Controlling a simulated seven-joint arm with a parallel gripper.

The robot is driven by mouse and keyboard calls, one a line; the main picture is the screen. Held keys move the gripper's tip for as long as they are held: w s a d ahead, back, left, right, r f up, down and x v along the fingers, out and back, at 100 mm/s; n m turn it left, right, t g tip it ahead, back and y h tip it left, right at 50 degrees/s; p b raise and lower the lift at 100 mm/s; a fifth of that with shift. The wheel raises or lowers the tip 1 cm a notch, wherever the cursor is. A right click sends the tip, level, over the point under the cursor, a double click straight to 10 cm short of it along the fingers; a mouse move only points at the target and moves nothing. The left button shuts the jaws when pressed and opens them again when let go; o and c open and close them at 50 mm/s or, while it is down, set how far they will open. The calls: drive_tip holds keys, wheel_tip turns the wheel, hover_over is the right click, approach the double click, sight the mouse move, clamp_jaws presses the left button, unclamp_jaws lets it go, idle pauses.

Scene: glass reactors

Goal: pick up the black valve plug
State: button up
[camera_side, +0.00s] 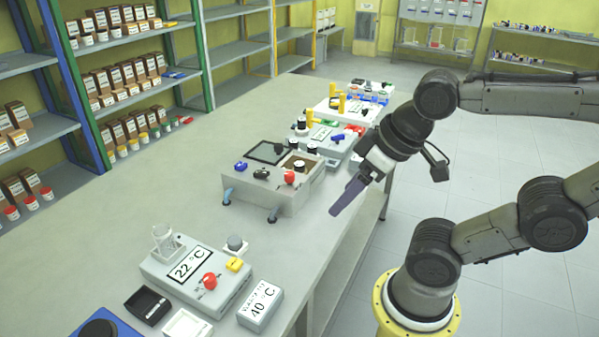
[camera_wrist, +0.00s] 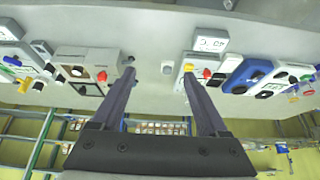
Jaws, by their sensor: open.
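A small black winged piece, which looks like the black valve plug (camera_side: 261,173), lies on the front of a grey box unit (camera_side: 262,194), between a blue piece (camera_side: 240,166) and a red knob (camera_side: 290,178). In the wrist view a dark piece (camera_wrist: 76,71) on a unit left of the fingers may be the same plug; I cannot be sure. My gripper (camera_side: 335,211) hangs right of the grey unit, above the bench edge, apart from the plug. In the wrist view its two fingers (camera_wrist: 159,72) are spread with nothing held between them.
The bench (camera_side: 130,200) has free room on the left. A 22 °C unit (camera_side: 196,277) and a 40 °C box (camera_side: 260,305) stand at the front. More units (camera_side: 330,140) stand behind.

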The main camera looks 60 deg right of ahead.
drive_tip(key=w+d+r+m, duration=0.2)
drive_tip(key=w+r+m, duration=0.5)
drive_tip(key=r+m, duration=0.1)
drive_tip(key=m+g, duration=0.6)
drive_tip(key=m, duration=0.6)
hover_over(299, 164)
wheel_tip(299, 164, down, 13)
drive_tip(key=f, duration=0.7)
drive_tip(key=shift+w+d+f, duration=0.15)
drive_tip(key=shift+w, duration=0.15)
drive_tip(key=shift+s+f, duration=0.15)
drive_tip(key=shift+f, duration=1.3)
drive_tip(key=shift+s+f, duration=0.15)
drive_tip(key=shift+f, duration=1.25)
